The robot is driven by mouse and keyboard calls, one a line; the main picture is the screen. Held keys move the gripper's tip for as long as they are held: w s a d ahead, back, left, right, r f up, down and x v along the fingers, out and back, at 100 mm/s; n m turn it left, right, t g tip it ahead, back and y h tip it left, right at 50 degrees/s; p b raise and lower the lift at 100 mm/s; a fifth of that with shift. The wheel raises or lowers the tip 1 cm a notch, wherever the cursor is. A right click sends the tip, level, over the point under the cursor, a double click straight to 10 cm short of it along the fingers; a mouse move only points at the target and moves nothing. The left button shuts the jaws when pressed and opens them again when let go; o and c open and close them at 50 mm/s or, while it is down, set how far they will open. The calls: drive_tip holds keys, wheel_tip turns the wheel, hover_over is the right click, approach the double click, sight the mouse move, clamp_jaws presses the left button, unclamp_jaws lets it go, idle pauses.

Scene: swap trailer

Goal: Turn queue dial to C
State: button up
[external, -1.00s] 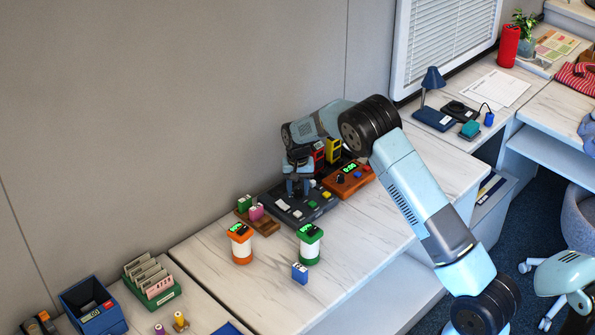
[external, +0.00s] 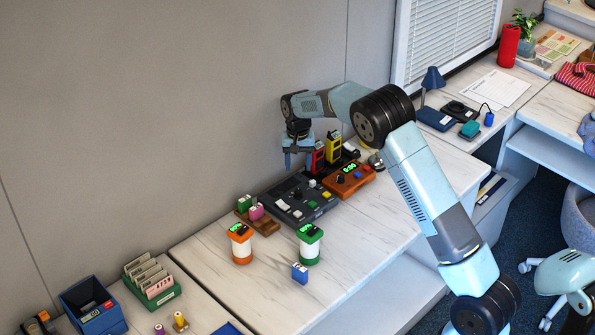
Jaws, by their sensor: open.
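A dark control panel (external: 284,211) lies on the white marbled worktop near the wall. It carries a dark dial (external: 297,193), pale keys, and small green and yellow buttons. The dial's letters and pointer are too small to read, so I cannot tell its setting. My gripper (external: 298,161) hangs above the back of the panel, pointing down. It is open and empty, its fingers apart from the dial.
Red and yellow blocks (external: 333,148) stand just right of my gripper. An orange box with a green display (external: 349,180) sits right of the panel. The worktop's front right is clear.

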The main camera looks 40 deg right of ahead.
drive_tip(key=shift+r, duration=1.85)
drive_tip(key=s+a+r+n+t, duration=0.15)
drive_tip(key=s+a+r, duration=0.25)
drive_tip(key=s+r, duration=0.75)
drive_tip(key=s+a+r+n+t, duration=0.15)
drive_tip(key=s+a+r, duration=0.25)
drive_tip(key=s+r, duration=0.75)
drive_tip(key=s+a+f+n+t, duration=0.1)
drive_tip(key=s+a+n, duration=0.1)
drive_tip(key=s, duration=1.2)
drive_tip(key=s+a+f+n+t, duration=0.1)
drive_tip(key=s+a+n, duration=0.2)
drive_tip(key=s, duration=1.2)
drive_tip(key=shift+s+a+f+t, duration=0.15)
drive_tip(key=shift+a+f+t, duration=0.1)
drive_tip(key=shift+f+t, duration=0.05)
